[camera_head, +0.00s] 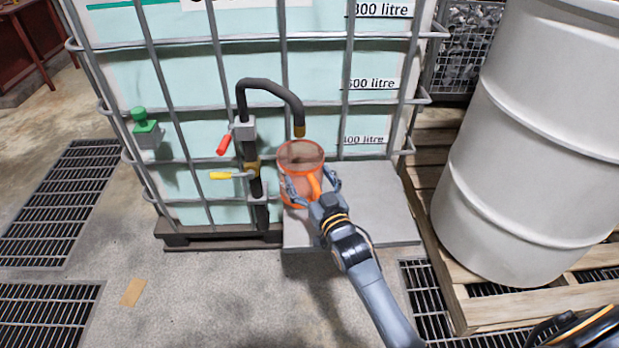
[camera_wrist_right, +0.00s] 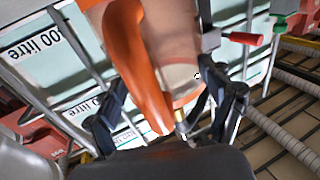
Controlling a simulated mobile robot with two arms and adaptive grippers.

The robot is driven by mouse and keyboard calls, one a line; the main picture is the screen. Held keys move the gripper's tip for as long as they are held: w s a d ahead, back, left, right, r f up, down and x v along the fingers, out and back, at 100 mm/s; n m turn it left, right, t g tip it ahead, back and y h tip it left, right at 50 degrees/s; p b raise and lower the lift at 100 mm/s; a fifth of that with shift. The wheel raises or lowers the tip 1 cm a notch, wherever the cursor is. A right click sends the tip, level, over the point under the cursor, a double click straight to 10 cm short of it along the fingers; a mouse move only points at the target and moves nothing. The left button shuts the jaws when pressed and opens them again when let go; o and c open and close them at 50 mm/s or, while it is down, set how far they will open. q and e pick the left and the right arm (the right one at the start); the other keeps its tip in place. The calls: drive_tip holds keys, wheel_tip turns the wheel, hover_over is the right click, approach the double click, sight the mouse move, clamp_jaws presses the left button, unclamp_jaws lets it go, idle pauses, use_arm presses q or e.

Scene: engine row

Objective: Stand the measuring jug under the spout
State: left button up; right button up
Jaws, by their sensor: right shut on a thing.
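The measuring jug (camera_head: 302,158) is clear with an orange rim and orange handle. It is upright just below the tip of the bent black spout (camera_head: 272,87), in front of the caged tank. My right gripper (camera_head: 312,186) is shut on the jug, one finger on each side of the handle. The right wrist view shows the jug's handle (camera_wrist_right: 128,50) between the two fingers of the gripper (camera_wrist_right: 168,108). The jug's base is partly hidden by the gripper. I cannot tell whether it touches the grey slab (camera_head: 375,195) below. My left gripper is not in view.
The standpipe carries a red lever (camera_head: 224,143) and a yellow lever (camera_head: 222,176), close to the jug's left. A large white drum (camera_head: 535,140) stands on a wooden pallet (camera_head: 500,312) at the right. The slab is bare to the jug's right. Floor grates lie at the left.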

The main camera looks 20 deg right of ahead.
drive_tip(key=shift+s+a+f, duration=0.1)
drive_tip(key=shift+s+f, duration=0.1)
drive_tip(key=shift+f, duration=0.95)
drive_tip(key=o, duration=1.2)
drive_tip(key=shift+c, duration=0.2)
drive_tip(key=shift+s+f+g, duration=0.15)
drive_tip(key=shift+s+g, duration=0.1)
drive_tip(key=shift+g, duration=0.05)
drive_tip(key=s+d+r, duration=0.1)
drive_tip(key=s+r, duration=0.1)
drive_tip(key=s, duration=0.9)
drive_tip(key=shift+s, duration=0.1)
